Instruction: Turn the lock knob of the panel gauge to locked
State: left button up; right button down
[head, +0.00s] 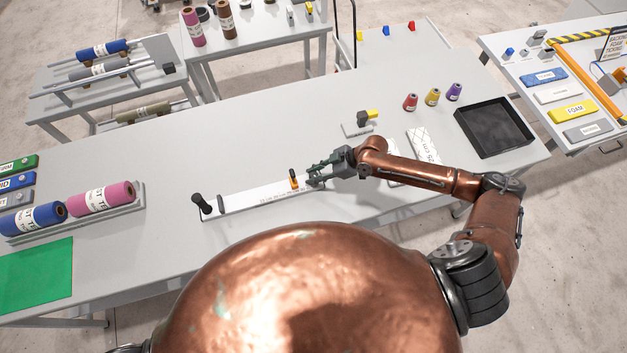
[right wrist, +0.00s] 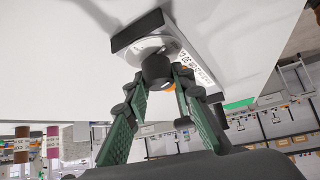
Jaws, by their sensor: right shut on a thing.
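The panel gauge (head: 250,199) is a long white bar with printed marks, lying on the grey table. A black upright handle (head: 199,203) stands at its left end and an orange slider (head: 293,180) towards its right end. My right gripper (head: 314,172) is at the gauge's right end, its fingers pointing left. In the right wrist view, a dark round knob (right wrist: 156,68) on a pale round base sits between the green fingertips (right wrist: 160,80), which are shut on it. The head view hides this knob behind the gripper. I cannot read its lock state. My left gripper is out of view.
Behind the gripper stands a small block with a yellow lever (head: 372,115). Small thread cones (head: 432,97) and a black tray (head: 517,140) are at the right. Fabric rolls (head: 100,198) and a green mat (head: 36,275) are at the left.

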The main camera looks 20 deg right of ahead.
jog(key=n+g+b, duration=0.1)
jog(key=n+b, duration=0.1)
jog(key=b, duration=0.1)
jog(key=n+g+b, duration=0.2)
jog(key=b, duration=0.1)
jog(key=n+g+b, duration=0.2)
jog(key=b, duration=0.1)
jog(key=shift+a+f, duration=0.1)
jog(key=shift+f, duration=0.15)
jog(key=n+g+b, duration=0.2)
jog(key=n+b, duration=0.1)
jog(key=shift+r+n+h, duration=0.1)
jog(key=shift+n+h, duration=0.3)
jog(key=shift+r+n+g+h+b, duration=0.1)
jog(key=shift+n+g+h+b, duration=0.85)
jog(key=shift+n, duration=0.55)
jog(key=shift+g, duration=0.25)
jog(key=c, duration=1.6)
grip_release()
jog(key=shift+w+r, duration=0.1)
jog(key=shift+r, duration=0.05)
jog(key=v, duration=1.1)
jog(key=shift+w+d+r, duration=0.15)
jog(key=shift+d+r, duration=0.05)
jog(key=shift+d, duration=0.2)
